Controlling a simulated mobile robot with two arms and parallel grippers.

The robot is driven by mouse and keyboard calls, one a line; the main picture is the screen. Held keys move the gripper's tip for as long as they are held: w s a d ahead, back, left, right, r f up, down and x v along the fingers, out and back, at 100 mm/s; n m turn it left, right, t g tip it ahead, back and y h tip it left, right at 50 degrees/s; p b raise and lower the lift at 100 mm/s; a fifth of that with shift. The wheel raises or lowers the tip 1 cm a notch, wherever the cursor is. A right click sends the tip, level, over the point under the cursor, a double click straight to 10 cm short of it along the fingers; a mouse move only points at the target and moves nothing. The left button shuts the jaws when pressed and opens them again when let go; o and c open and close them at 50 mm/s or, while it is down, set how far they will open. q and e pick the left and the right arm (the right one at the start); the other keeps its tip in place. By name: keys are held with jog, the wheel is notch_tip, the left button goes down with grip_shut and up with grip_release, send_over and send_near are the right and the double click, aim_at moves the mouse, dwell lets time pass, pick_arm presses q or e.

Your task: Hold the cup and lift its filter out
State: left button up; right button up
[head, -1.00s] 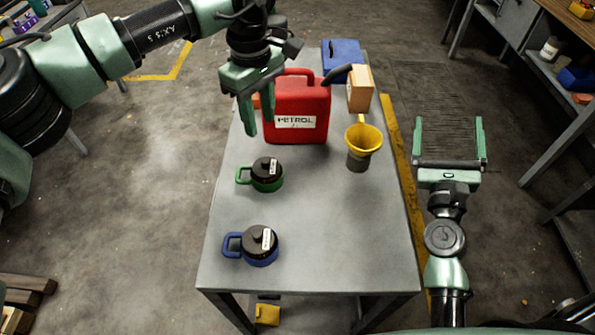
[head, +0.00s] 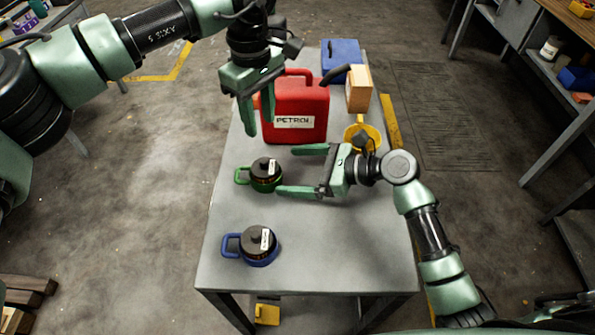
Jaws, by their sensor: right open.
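A yellow funnel-shaped piece (head: 376,131) is at the right of the table, partly hidden behind my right gripper; the grey cup under it is hidden. A green mug with a black lid (head: 263,168) and white label stands on the table, its handle to the left. A blue mug with a black lid (head: 257,240) stands nearer. My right gripper (head: 287,171) is open, fingers pointing left, just right of the green mug; contact cannot be told. My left gripper (head: 257,128) points down in front of the red petrol can, fingers apart, nothing seen between them.
The red petrol can (head: 299,108) stands behind the mugs. A tan box (head: 358,88) and a blue container (head: 341,58) are at the far end of the grey table (head: 325,255). The table's near right is clear. Shelves (head: 550,180) stand at the right.

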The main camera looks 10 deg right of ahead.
aim_at(278, 174)
jog(key=shift+s+f, duration=0.2)
jog(key=shift+f, duration=0.15)
jog(key=shift+g, duration=0.3)
jog(key=x, duration=0.7)
jog(key=shift+w+a, duration=0.15)
jog(key=shift+a, duration=0.15)
pick_arm(q)
jog(key=shift+a, duration=0.15)
pick_arm(e)
jog(key=shift+c, duration=0.3)
pick_arm(q)
jog(key=shift+o, duration=0.3)
pick_arm(e)
jog(key=c, duration=1.4)
pick_arm(q)
jog(key=m, duration=0.2)
jog(key=f+m, duration=0.1)
jog(key=m, duration=0.2)
jog(key=shift+f+m, duration=0.1)
jog(key=shift+m, duration=0.2)
jog(key=shift+f+m, duration=0.85)
jog(key=shift+f, duration=0.95)
jog(key=shift+f+m, duration=0.8)
jog(key=shift+f, duration=1.05)
jog(key=shift+f+m, duration=0.85)
jog(key=shift+f, duration=0.95)
